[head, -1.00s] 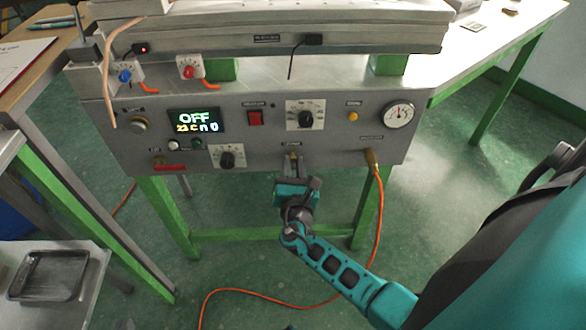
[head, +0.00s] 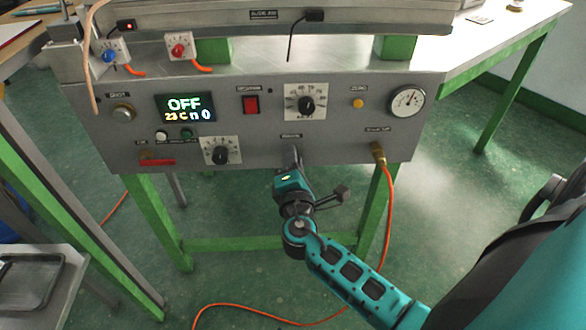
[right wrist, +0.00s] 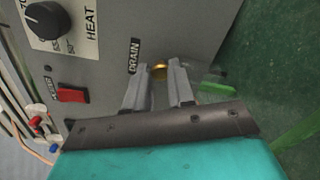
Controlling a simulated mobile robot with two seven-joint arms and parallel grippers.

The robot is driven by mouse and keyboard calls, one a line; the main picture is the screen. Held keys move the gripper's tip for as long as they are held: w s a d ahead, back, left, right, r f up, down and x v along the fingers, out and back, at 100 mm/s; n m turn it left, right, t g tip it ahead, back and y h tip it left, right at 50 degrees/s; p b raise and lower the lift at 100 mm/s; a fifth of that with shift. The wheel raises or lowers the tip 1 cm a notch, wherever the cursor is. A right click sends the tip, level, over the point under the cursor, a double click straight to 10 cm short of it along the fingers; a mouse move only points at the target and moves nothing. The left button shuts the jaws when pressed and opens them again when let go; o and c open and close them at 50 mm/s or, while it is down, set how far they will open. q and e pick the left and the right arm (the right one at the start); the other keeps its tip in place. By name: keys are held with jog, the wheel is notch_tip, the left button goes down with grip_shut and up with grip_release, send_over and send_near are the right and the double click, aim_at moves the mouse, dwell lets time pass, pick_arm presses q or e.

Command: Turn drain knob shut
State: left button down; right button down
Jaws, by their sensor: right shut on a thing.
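The drain knob (right wrist: 158,71) is a small brass-coloured piece beside the DRAIN label (right wrist: 133,56) on the grey machine panel. My right gripper (right wrist: 161,80) is shut on it, with one grey finger on each side. In the head view, my right gripper (head: 294,153) reaches the lower panel edge just under the drain label (head: 290,136), and its fingers hide the knob. My left gripper is not in view.
The grey panel carries a red switch (head: 250,104), a heat dial (head: 306,102), another dial (head: 220,151), a gauge (head: 407,101) and an OFF display (head: 186,108). An orange hose (head: 386,215) hangs at right. Green legs stand below.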

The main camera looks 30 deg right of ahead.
pick_arm(q)
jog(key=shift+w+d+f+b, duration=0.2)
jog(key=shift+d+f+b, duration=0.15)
jog(key=shift+b, duration=0.45)
pick_arm(e)
jog(key=shift+d+m, duration=0.1)
jog(key=shift+m, duration=2.2)
jog(key=c, duration=1)
grip_release()
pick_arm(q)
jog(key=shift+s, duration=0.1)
